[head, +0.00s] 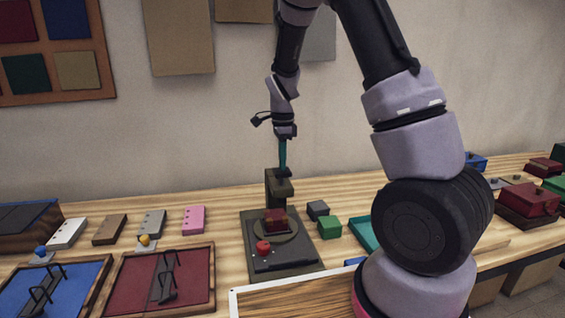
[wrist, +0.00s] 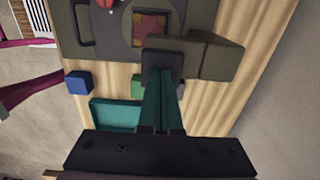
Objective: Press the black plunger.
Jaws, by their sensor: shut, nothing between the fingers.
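The press (head: 279,188) stands on the table with a dark olive head and a flat dark base. The black plunger (head: 283,172) sits on top of its head; its top also shows in the wrist view (wrist: 163,60). My gripper (head: 282,164) points straight down over the plunger, its teal fingers shut and empty. The fingertips (wrist: 163,75) appear at or just above the plunger's top; I cannot tell whether they touch. A dark red block (head: 275,216) lies on the round plate under the head. A red knob (head: 263,247) is at the base's front.
A green block (head: 329,227) and a grey block (head: 318,210) stand right of the press. Blue (head: 60,285) and red (head: 190,280) framed trays lie to the left. My arm hides part of the right side.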

